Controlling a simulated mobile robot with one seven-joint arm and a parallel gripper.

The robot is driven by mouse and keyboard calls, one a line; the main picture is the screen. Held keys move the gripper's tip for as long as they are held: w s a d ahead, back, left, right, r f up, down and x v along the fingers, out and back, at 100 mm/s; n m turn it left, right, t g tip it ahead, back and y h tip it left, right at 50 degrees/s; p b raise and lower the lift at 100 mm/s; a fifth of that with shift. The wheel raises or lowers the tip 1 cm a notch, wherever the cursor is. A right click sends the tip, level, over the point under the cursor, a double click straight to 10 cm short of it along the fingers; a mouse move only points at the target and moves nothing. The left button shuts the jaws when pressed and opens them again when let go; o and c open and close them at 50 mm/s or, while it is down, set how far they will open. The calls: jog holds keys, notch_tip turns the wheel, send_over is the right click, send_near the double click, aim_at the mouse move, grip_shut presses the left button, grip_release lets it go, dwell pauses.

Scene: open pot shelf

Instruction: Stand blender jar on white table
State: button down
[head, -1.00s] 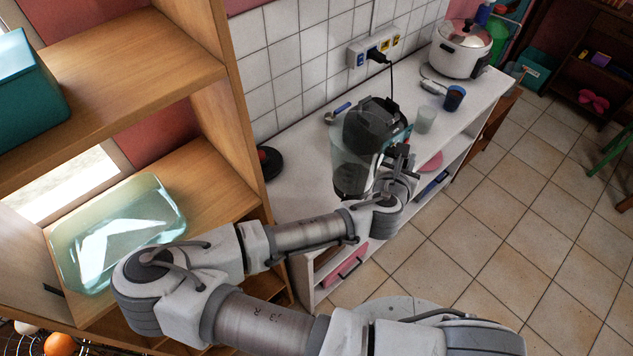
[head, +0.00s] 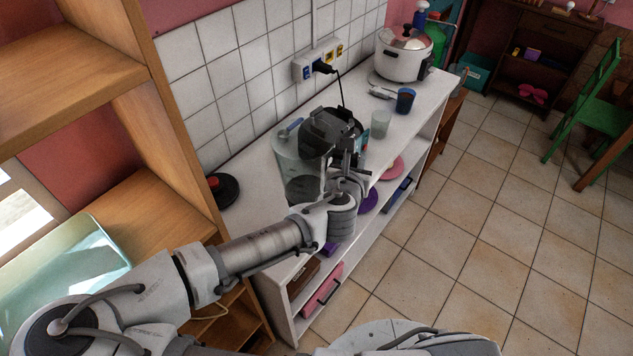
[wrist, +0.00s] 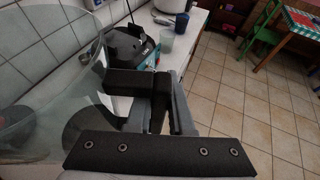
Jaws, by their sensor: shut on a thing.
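The blender jar (head: 288,160) is clear with a dark bottom and looks roughly upright at the front of the white table (head: 252,218). In the wrist view the jar (wrist: 40,100) fills the left side. My gripper (head: 345,168) is at its right side, shut on it; the exact grip is partly hidden. My gripper (wrist: 150,95) also shows large in the wrist view. I cannot tell whether the jar's bottom touches the table. The dark blender base with a teal side (head: 332,128) stands just behind the jar, partly overlapped; it also shows in the wrist view (wrist: 130,48).
A black lid with a red knob (head: 224,190) lies at the left on the table. A clear cup (head: 380,124), a blue cup (head: 405,101) and a white cooker (head: 403,57) stand further back. A wooden shelf (head: 165,215) bounds the left. Bare tabletop lies left of the jar.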

jog(key=shift+a+f+b, duration=0.1)
jog(key=shift+f+b, duration=0.25)
jog(key=shift+b, duration=0.15)
jog(key=w+a+f+b, duration=0.1)
jog(key=a, duration=0.1)
jog(key=w+a+f+b, duration=0.1)
jog(key=w+a+f, duration=0.1)
jog(key=a, duration=0.1)
jog(key=w+a+f+b, duration=0.1)
jog(key=a, duration=0.2)
jog(key=shift+w+f, duration=0.35)
jog(key=shift+f, duration=1.9)
jog(key=c, duration=0.8)
grip_release()
jog(key=shift+f, duration=0.1)
jog(key=shift+f, duration=0.2)
jog(key=shift+s+r, duration=0.1)
jog(key=shift+r, duration=0.05)
